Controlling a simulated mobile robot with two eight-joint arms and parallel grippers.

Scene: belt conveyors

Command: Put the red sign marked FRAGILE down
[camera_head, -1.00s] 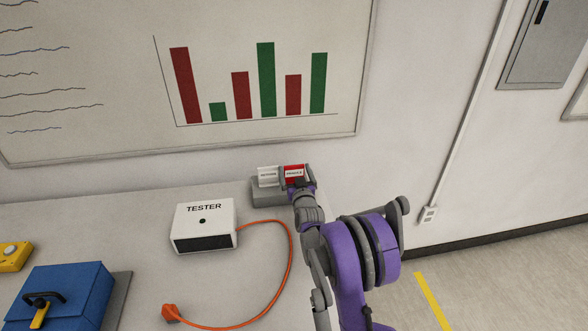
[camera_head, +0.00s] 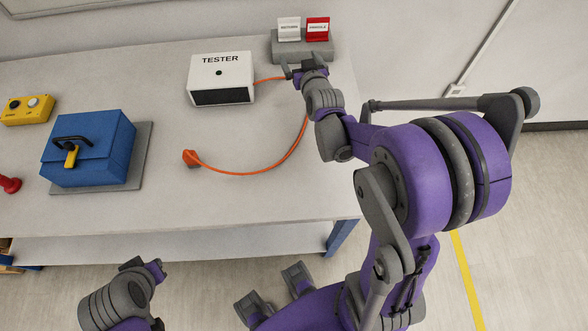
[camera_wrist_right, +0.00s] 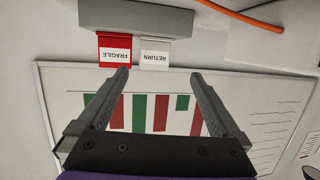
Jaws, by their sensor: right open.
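The red sign marked FRAGILE (camera_head: 317,30) stands upright on a grey block (camera_head: 302,47) at the back of the table, right of a white sign marked RETURN (camera_head: 289,29). My right gripper (camera_head: 304,65) is just in front of the block, open and apart from the sign. In the right wrist view the red sign (camera_wrist_right: 114,50) shows upside down beyond the open, empty right gripper (camera_wrist_right: 158,74). My left gripper (camera_head: 146,269) is low at the left, in front of the table; its fingers are not clear.
A white TESTER box (camera_head: 221,78) stands left of the block. An orange cable (camera_head: 255,173) curves across the table. A blue case (camera_head: 90,150) and a yellow button box (camera_head: 27,109) are at the left. The table's front middle is clear.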

